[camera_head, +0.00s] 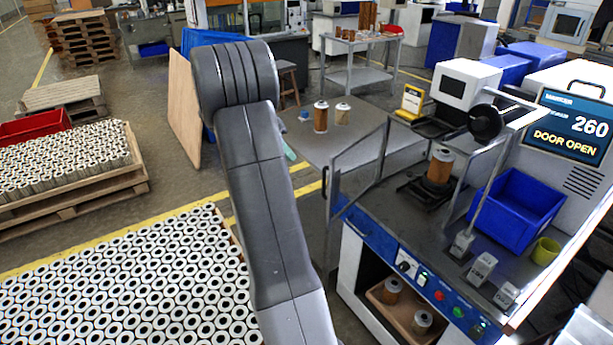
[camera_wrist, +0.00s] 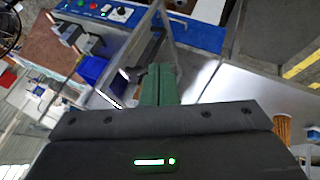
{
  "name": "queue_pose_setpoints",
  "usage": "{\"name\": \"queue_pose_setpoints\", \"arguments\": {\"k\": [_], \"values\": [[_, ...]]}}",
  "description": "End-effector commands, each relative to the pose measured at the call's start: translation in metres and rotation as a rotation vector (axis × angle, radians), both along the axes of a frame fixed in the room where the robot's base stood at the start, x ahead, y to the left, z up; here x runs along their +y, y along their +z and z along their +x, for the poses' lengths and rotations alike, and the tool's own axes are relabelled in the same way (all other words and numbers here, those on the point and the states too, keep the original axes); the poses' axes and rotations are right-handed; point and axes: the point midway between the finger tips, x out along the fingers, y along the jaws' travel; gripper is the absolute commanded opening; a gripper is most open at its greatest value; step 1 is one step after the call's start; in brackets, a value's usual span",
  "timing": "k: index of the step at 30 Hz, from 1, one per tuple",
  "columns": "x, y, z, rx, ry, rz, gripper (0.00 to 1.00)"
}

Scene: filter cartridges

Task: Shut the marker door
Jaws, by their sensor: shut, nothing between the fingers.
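The marker door (camera_head: 360,139) is a thin grey frame with a clear pane, swung out to the left of the marking machine. The machine's screen (camera_head: 570,128) reads "DOOR OPEN". A brown cartridge (camera_head: 439,166) stands upright on the dark fixture inside. My gripper's green fingertips (camera_head: 289,151) show just right of my arm, apart from the door and to its left; the rest is hidden behind the arm. In the wrist view my gripper (camera_wrist: 158,72) has its two green fingers together, with nothing between them. Grey door bars (camera_wrist: 169,32) show beyond the fingertips; contact cannot be told.
A side table (camera_head: 318,147) with two cartridges stands behind the door. A blue bin (camera_head: 515,203) and an olive cup (camera_head: 545,251) sit on the machine's deck. Pallets of cartridges (camera_head: 130,275) fill the left floor. Open floor lies between pallets and machine.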

Motion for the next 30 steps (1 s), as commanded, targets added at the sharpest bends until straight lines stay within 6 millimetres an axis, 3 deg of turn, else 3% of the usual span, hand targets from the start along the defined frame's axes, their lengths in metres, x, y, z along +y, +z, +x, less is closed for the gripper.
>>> {"name": "queue_pose_setpoints", "arguments": {"k": [15, 21, 30], "values": [[-0.061, -0.077, -0.001, 0.005, -0.002, -0.002, 0.0], [-0.081, -0.074, -0.018, 0.002, -0.002, 0.0, 0.0], [-0.089, -0.076, -0.024, 0.001, 0.0, 0.001, 0.0]]}}
